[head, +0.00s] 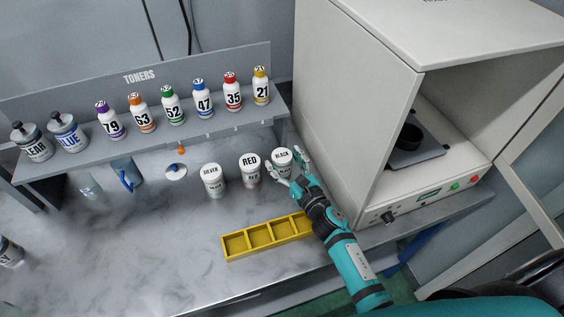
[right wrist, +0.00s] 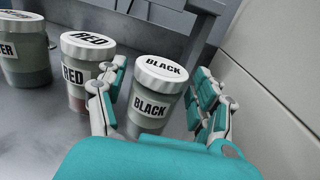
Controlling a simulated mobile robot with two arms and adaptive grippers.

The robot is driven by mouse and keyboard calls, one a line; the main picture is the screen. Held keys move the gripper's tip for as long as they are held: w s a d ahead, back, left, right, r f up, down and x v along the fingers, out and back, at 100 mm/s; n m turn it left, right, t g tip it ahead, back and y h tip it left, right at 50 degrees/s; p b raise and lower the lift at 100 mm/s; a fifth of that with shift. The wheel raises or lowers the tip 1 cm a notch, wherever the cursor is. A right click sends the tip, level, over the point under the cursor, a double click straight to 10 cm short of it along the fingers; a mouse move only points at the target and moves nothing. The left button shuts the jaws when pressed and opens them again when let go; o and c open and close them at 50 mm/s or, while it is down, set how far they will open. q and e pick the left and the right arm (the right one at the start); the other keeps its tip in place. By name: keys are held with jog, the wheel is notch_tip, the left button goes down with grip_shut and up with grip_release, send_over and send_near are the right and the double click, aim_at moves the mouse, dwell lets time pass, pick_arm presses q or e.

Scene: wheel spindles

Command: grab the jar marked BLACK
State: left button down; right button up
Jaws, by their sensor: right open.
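The jar marked BLACK (head: 281,158) stands upright on the marble bench, at the right end of a row of white-lidded jars. The left finger is in front of the RED jar's edge. I cannot tell whether either finger touches the BLACK jar. My left gripper is not in view.
The RED jar (head: 250,170) stands close to the left, and the SILVER jar (head: 213,181) farther left. A yellow divided tray (head: 235,254) lies in front. A grey toner shelf (head: 150,138) is behind. A large white cabinet (head: 345,120) stands close on the right.

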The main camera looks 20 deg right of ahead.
jog(key=shift+w+a, duration=0.15)
jog(key=shift+w, duration=0.7)
jog(key=shift+s, duration=0.1)
jog(key=shift+c, duration=0.4)
jog(key=c, duration=1.1)
